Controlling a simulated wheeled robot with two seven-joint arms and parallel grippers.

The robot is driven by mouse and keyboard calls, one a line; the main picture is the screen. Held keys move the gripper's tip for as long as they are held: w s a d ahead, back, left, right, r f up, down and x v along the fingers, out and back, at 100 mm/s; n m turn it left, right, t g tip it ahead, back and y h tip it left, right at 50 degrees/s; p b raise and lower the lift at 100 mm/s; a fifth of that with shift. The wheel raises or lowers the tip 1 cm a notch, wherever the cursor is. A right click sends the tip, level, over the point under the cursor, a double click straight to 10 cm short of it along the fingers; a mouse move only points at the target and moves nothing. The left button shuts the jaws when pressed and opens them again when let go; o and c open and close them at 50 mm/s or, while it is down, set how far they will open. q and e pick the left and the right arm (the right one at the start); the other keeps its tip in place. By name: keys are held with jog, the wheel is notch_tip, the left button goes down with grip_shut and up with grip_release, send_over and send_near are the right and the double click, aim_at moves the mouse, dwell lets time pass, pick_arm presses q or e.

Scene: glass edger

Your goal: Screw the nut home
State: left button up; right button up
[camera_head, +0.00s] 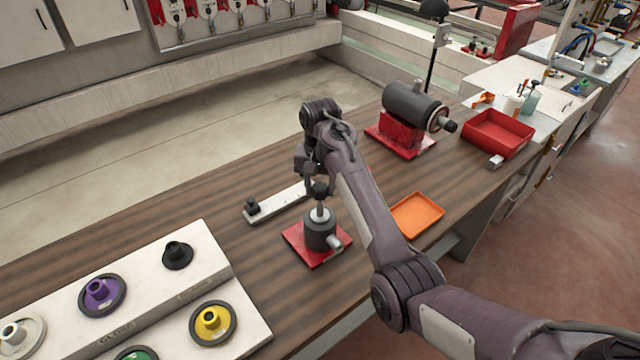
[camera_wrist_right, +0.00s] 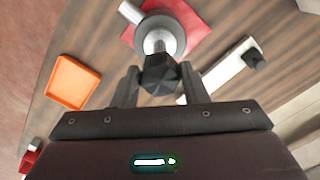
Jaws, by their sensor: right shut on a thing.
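The black nut (camera_head: 320,190) sits at the top of a bright upright stud on a dark cylindrical post (camera_head: 320,231), which stands on a red base plate (camera_head: 297,243). In the right wrist view the faceted nut (camera_wrist_right: 161,74) is between the fingers, with the stud (camera_wrist_right: 157,43) beyond it. My right gripper (camera_wrist_right: 160,85) is shut on the nut. In the head view the right gripper (camera_head: 314,180) is above the post, partly hidden by its own arm. My left gripper is not in view.
A pale bar (camera_head: 280,202) with a black knob lies behind the post. An orange tray (camera_head: 416,215) lies to the right. A red-based motor (camera_head: 402,128) and red bin (camera_head: 498,134) stand farther back. A pale stepped rack (camera_head: 200,262) with coloured discs fills the front left.

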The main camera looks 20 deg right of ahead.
jog(key=shift+f, duration=1.1)
jog(key=o, duration=1.1)
jog(key=shift+r+b, duration=0.1)
jog(key=shift+b, duration=0.2)
jog(key=shift+r, duration=0.3)
notch_tip(320, 180, up, 4)
jog(key=shift+b, duration=1.2)
notch_tip(320, 180, up, 2)
jog(key=shift+r+p, duration=0.1)
jog(key=shift+p, duration=0.65)
jog(key=shift+r+p, duration=0.3)
jog(key=shift+r, duration=0.2)
